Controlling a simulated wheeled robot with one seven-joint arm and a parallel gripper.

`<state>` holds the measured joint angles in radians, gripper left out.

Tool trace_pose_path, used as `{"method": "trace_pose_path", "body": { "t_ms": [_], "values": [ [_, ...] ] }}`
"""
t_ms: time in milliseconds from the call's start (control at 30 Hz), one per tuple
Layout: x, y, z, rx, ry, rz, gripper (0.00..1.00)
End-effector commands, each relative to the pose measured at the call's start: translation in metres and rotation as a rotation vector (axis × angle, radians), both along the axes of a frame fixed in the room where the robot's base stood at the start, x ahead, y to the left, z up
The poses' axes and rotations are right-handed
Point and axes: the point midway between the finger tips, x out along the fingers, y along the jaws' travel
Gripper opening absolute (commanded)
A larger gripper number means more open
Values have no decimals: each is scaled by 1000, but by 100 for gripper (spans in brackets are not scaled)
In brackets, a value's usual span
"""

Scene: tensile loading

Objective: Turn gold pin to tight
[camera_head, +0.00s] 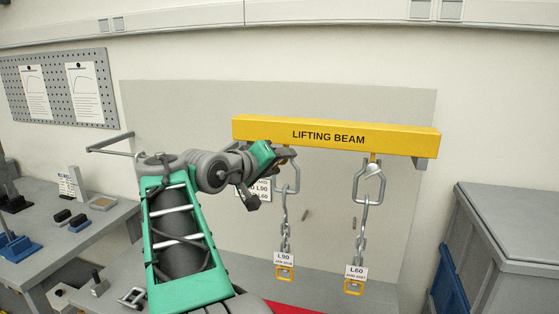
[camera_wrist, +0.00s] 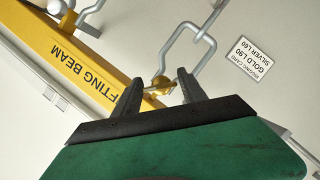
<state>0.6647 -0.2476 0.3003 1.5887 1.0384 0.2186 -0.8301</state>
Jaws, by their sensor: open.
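The gold pin (camera_wrist: 161,86) shows in the wrist view at the grey shackle (camera_wrist: 183,42) hanging by the yellow lifting beam (camera_wrist: 55,50). My gripper (camera_wrist: 158,85) is open, with one dark finger on each side of the gold pin's head. I cannot tell whether either finger touches it. In the head view my gripper (camera_head: 283,154) is at the left shackle, just under the beam (camera_head: 390,138), and hides the gold pin there. How far the pin is screwed in cannot be seen.
Chain L90 with its tag (camera_head: 284,258) hangs below the left shackle. Chain L60 with its tag (camera_head: 356,272) hangs from the right shackle (camera_head: 368,188). A rigging card (camera_wrist: 251,60) is on the wall behind. A workbench (camera_head: 95,235) stands left, a grey cabinet (camera_head: 515,225) right.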

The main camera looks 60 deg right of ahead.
Motion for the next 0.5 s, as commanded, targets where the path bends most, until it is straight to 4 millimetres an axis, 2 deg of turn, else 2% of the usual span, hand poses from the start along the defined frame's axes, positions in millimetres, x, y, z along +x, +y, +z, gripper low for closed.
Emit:
{"method": "trace_pose_path", "body": {
  "t_ms": [200, 500],
  "values": [
    [0, 0, 0, 0, -1, 1, 49],
    [0, 0, 0, 0, -1, 1, 25]
  ]
}}
